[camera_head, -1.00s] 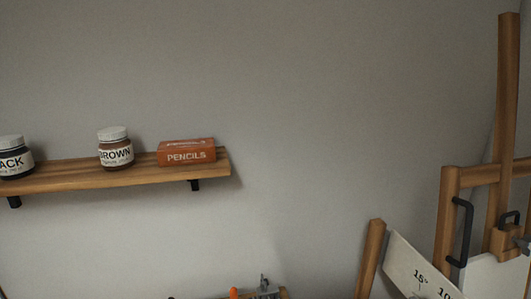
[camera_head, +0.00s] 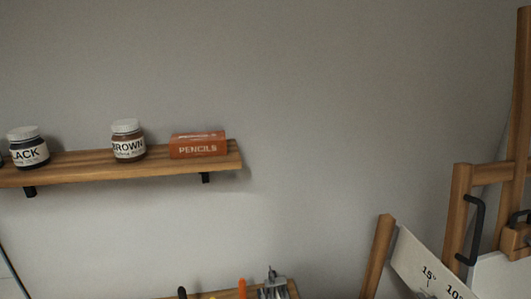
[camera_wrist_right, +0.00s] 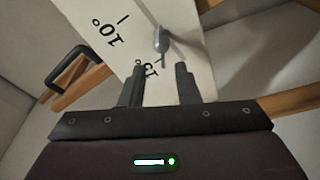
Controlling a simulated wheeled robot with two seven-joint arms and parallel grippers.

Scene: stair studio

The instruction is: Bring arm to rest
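My right gripper (camera_wrist_right: 159,85) shows in the right wrist view with its two dark fingers apart and nothing seen between them. Beyond the fingers is a white board (camera_wrist_right: 150,20) with degree marks such as 10° and 15°. A small grey metal part (camera_wrist_right: 161,42) shows in front of the board near the fingertips; I cannot tell whether it touches them. In the head view the same white board (camera_head: 418,262) leans at the lower right. Neither gripper shows in the head view.
A wooden shelf (camera_head: 100,168) on the left wall holds a BLACK jar (camera_head: 28,152), a BROWN jar (camera_head: 128,146) and a PENCILS box (camera_head: 198,147). A wooden easel (camera_head: 458,215) with a black handle (camera_head: 478,222) stands at right. Tools (camera_head: 272,285) show at the bottom edge.

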